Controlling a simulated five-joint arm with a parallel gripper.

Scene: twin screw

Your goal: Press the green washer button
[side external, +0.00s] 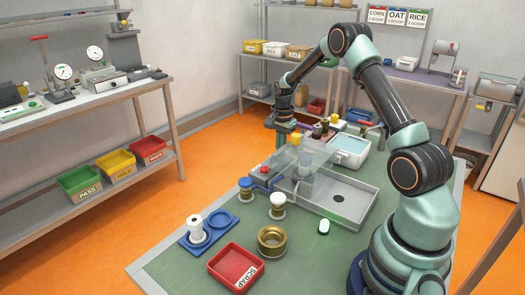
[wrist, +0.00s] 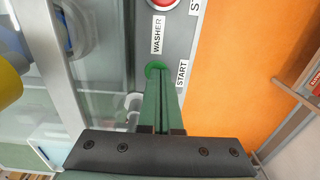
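The green washer button (wrist: 154,68) sits on a grey panel (wrist: 178,48) in the wrist view, beside the START label (wrist: 182,76) and below the WASHER label (wrist: 157,35). My gripper (wrist: 159,76) reaches up from the bottom of the wrist view, its two narrow green fingers close together with nothing seen between them. The fingertips overlap the button's lower edge in the picture. I cannot tell whether they touch it. In the side view my gripper (side external: 281,137) is at the far left end of the bench, and the green button is not clearly visible there.
A red button (wrist: 162,3) is on the same panel at the top of the wrist view. A clear cover with a metal frame (wrist: 62,70) stands left of the fingers. In the side view, a grey tray (side external: 350,210) and a red scrap bin (side external: 228,262) are on the green bench.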

